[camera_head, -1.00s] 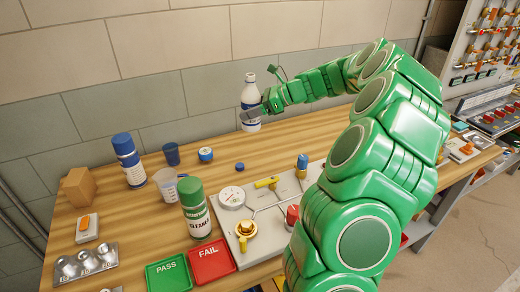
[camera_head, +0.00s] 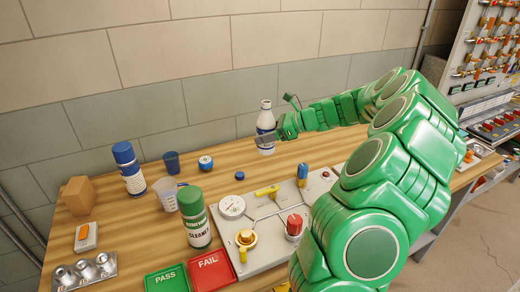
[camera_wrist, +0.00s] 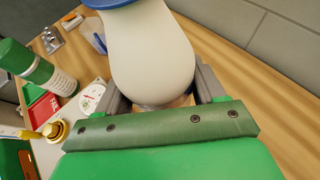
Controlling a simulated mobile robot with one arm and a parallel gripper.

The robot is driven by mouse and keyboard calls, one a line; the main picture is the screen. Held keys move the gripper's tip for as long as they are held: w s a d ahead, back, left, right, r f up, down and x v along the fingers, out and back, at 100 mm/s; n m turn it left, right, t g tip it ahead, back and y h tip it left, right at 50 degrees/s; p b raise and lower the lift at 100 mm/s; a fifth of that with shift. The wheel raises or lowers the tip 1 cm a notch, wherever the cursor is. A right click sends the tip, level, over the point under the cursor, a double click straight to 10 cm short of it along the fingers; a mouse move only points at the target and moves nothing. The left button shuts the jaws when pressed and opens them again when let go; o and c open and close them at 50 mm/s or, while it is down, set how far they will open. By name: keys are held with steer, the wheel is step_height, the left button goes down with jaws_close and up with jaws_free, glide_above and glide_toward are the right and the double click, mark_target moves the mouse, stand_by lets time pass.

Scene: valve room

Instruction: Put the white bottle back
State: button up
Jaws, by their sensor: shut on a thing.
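In the wrist view the bottle's pale body (camera_wrist: 150,55) fills the space between the fingers of my gripper (camera_wrist: 158,98), with a blue part at the top edge. The bottle's far side is hidden.
A valve board (camera_head: 275,218) with gauge and handles lies in front. A green cleaner bottle (camera_head: 195,218), blue-capped bottle (camera_head: 130,170), measuring cup (camera_head: 168,193), blue cup (camera_head: 172,162) and blue-white roll (camera_head: 206,163) stand left. PASS (camera_head: 167,280) and FAIL (camera_head: 211,269) trays lie at the front.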

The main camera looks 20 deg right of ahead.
steer(key=shift+w+d+f, duration=0.6)
steer(key=shift+w+f, duration=1.45)
steer(key=shift+w+d+f, duration=0.6)
steer(key=shift+w+f, duration=1.4)
steer(key=shift+f, duration=0.1)
steer(key=shift+w+d+f, duration=0.6)
steer(key=shift+w+f, duration=1.45)
steer(key=shift+f, duration=0.1)
steer(key=o, duration=1.2)
steer(key=v, duration=1.2)
